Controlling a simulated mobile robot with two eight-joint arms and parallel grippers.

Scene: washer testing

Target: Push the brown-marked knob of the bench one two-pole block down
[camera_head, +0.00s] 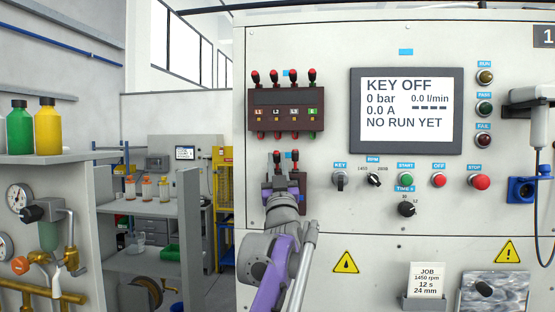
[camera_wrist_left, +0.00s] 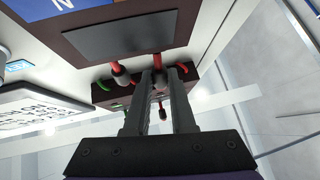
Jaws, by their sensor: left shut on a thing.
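The two-pole block (camera_head: 302,190) is a small dark brown box on the white bench panel, mostly hidden behind my left gripper. Two red-based knobs stand up from its top edge, the left knob (camera_head: 277,155) and the right knob (camera_head: 294,155). My left gripper (camera_head: 279,180) is in front of the block's left half. In the left wrist view the block's dark plate (camera_wrist_left: 118,36) and blue N label (camera_wrist_left: 62,3) show, and the fingers are shut around the knob (camera_wrist_left: 160,84) farther from that label. The brown marking is hidden. My right gripper is not in view.
The larger block (camera_head: 286,108) with several red knobs sits just above. To the right are the KEY switch (camera_head: 340,180), the RPM switch (camera_head: 374,179) and the display (camera_head: 406,110), which reads KEY OFF. A shelf with bottles (camera_head: 47,127) stands at the left.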

